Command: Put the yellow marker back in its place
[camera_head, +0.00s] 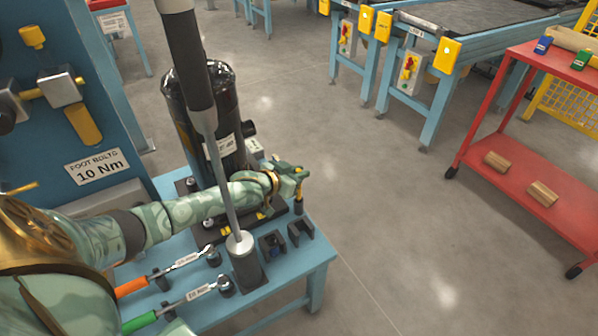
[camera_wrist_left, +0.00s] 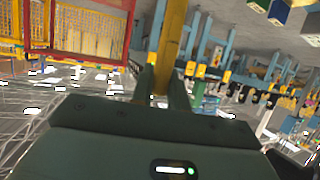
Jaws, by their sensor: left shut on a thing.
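My left gripper (camera_head: 299,176) is at the right end of my left arm, above the right part of the blue table (camera_head: 318,252). It is shut on the yellow marker (camera_head: 299,194), which hangs roughly upright with a dark lower end. In the left wrist view the yellow marker (camera_wrist_left: 170,45) stands between the two fingers (camera_wrist_left: 164,86). Two small dark holders stand on the table below and left of the marker, one at the corner (camera_head: 301,234) and one beside it (camera_head: 271,243). I cannot tell which is the marker's place. My right gripper is not in view.
A black compressor (camera_head: 215,110) stands behind my arm. Orange-handled (camera_head: 135,287) and green-handled (camera_head: 140,322) wrenches lie front left. A red cart (camera_head: 520,180) stands far right; the floor between is clear.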

